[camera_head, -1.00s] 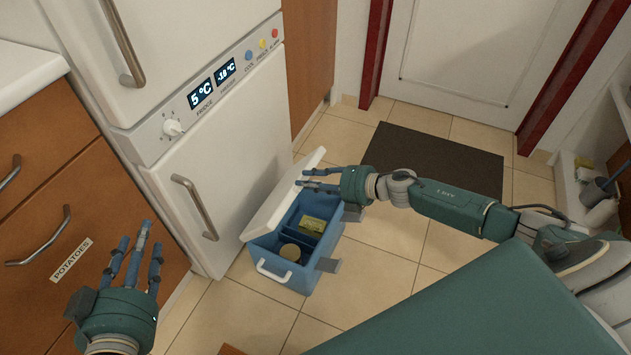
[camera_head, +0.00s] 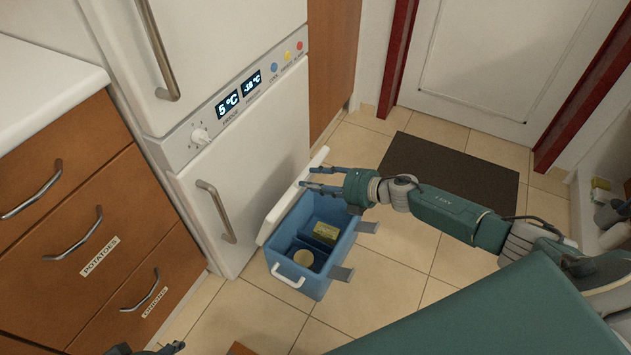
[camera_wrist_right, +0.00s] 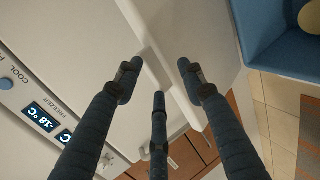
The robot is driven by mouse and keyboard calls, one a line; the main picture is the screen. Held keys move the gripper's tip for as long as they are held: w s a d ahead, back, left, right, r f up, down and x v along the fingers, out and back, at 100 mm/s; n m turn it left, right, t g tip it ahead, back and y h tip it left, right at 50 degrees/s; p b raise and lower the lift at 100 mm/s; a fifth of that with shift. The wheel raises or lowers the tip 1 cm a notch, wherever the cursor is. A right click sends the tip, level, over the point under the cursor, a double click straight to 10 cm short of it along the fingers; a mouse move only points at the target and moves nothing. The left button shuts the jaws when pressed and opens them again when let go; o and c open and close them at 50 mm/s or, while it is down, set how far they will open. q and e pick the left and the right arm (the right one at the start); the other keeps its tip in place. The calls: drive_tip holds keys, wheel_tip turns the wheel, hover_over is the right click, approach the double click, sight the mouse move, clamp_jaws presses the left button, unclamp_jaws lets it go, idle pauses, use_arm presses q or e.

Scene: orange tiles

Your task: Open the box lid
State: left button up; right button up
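The blue box (camera_head: 318,282) stands on the floor in front of the fridge. Its white lid (camera_head: 284,205) is hinged up on the fridge side and stands steeply, so the inside shows. Inside are a yellowish package (camera_head: 325,232) and a round yellowish item (camera_head: 303,258). My right gripper (camera_head: 305,178) is at the lid's upper far end, fingers spread and holding nothing. In the right wrist view its fingers (camera_wrist_right: 158,88) are apart near a pale edge, probably the lid; contact is unclear. Only fingertips of my left gripper (camera_head: 172,348) show at the bottom edge.
The white fridge (camera_head: 255,150) stands close behind the lid, with a handle (camera_head: 215,210) sticking out. Wooden drawers (camera_head: 90,240) are at the left. A dark mat (camera_head: 450,170) lies before the door. Tiled floor right of the box is free.

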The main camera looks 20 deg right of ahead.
drive_tip(key=shift+d, duration=0.1)
drive_tip(key=shift+s+d+r, duration=0.1)
drive_tip(key=shift+s+d, duration=0.15)
drive_tip(key=shift+s, duration=0.05)
drive_tip(key=v, duration=1.1)
drive_tip(key=shift+s+a+r, duration=0.1)
